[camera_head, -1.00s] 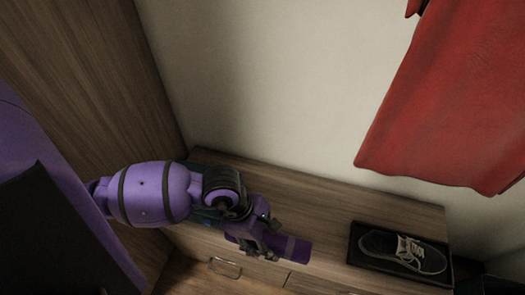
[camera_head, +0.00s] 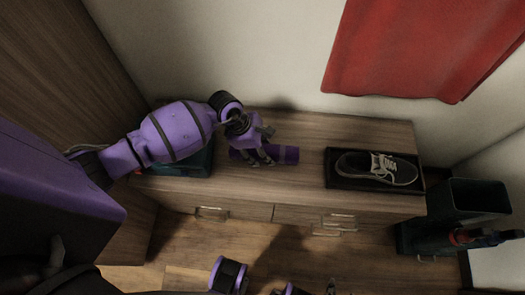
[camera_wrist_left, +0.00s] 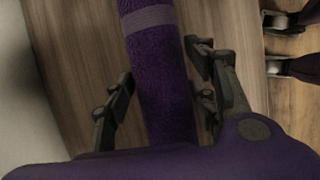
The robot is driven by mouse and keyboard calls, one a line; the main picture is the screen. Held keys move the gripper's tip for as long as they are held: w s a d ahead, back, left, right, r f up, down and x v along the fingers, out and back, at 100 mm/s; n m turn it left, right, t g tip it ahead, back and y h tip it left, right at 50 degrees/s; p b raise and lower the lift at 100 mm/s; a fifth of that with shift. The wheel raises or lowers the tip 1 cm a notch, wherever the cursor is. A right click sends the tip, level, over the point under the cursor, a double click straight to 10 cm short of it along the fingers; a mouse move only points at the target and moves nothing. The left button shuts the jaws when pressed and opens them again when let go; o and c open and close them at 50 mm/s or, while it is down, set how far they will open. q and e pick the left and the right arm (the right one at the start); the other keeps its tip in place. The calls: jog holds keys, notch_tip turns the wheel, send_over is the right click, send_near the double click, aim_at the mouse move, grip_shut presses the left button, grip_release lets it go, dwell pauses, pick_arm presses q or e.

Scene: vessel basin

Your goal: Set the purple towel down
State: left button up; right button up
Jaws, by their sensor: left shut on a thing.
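The purple towel (camera_head: 284,155) is a rolled bundle with a paler band, over the wooden dresser top (camera_head: 300,128). It lies sideways in the head view, just left of the shoe tray. My left gripper (camera_head: 264,155) is shut on it, with fingers on both sides in the left wrist view (camera_wrist_left: 160,100). The towel is low over the wood; I cannot tell whether it touches. At the bottom edge of the head view a small dark part (camera_head: 331,287), possibly my right gripper, is cut off.
A dark tray (camera_head: 333,181) with a grey shoe (camera_head: 375,167) stands at the right of the dresser top. A teal box (camera_head: 185,163) is partly hidden behind my left arm. A dark bin (camera_head: 470,200) stands right of the dresser. A red curtain (camera_head: 405,50) hangs above.

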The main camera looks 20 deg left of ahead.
pick_arm(q)
jog(key=shift+f, duration=0.7)
jog(key=o, duration=1.2)
jog(key=shift+f, duration=0.1)
jog(key=shift+o, duration=0.2)
